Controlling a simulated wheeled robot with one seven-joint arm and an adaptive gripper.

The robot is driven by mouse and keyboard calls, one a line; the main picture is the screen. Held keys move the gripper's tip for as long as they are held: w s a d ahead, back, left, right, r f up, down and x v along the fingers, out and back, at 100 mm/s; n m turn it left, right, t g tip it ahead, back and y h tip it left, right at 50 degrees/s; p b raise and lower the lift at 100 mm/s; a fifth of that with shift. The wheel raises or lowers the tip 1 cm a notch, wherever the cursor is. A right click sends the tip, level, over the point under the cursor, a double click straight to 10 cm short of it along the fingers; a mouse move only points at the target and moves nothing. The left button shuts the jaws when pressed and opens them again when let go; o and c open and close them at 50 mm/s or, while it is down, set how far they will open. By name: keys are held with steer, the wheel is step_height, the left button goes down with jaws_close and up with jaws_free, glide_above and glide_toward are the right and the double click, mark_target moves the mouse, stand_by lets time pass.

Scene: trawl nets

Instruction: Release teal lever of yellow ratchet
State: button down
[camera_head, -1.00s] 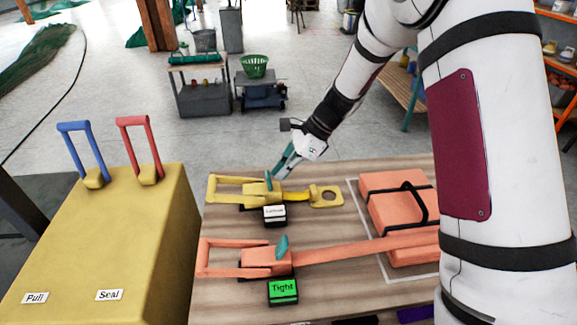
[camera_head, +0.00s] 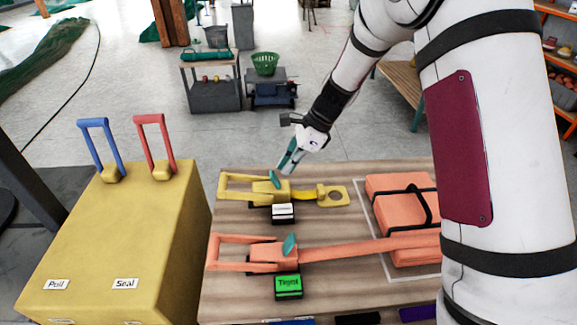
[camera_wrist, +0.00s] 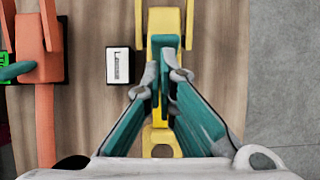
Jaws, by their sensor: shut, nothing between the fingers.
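The yellow ratchet (camera_head: 262,188) lies at the far edge of the wooden table, with a yellow strap running right to an eyelet plate. Its teal lever (camera_head: 274,180) stands up from the body, tilted to the left at its top. My gripper (camera_head: 284,167) is shut and empty, pointing down close behind and to the right of this lever. In the wrist view, my gripper (camera_wrist: 160,82) shows its teal-and-grey fingers over the yellow ratchet (camera_wrist: 165,24). The teal lever (camera_wrist: 157,72) shows between the fingertips, partly hidden; I cannot tell whether they touch.
A white label block (camera_head: 283,214) stands in front of the yellow ratchet. Nearer is an orange ratchet (camera_head: 270,257) with its own teal lever and a green "Tight" block (camera_head: 288,286). An orange strapped box (camera_head: 390,191) is right. A yellow cabinet (camera_head: 110,240) with blue and red handles stands left.

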steer(key=shift+d, duration=0.1)
steer(key=d+p+v, duration=0.1)
steer(key=v, duration=1.1)
steer(key=shift+d, duration=0.4)
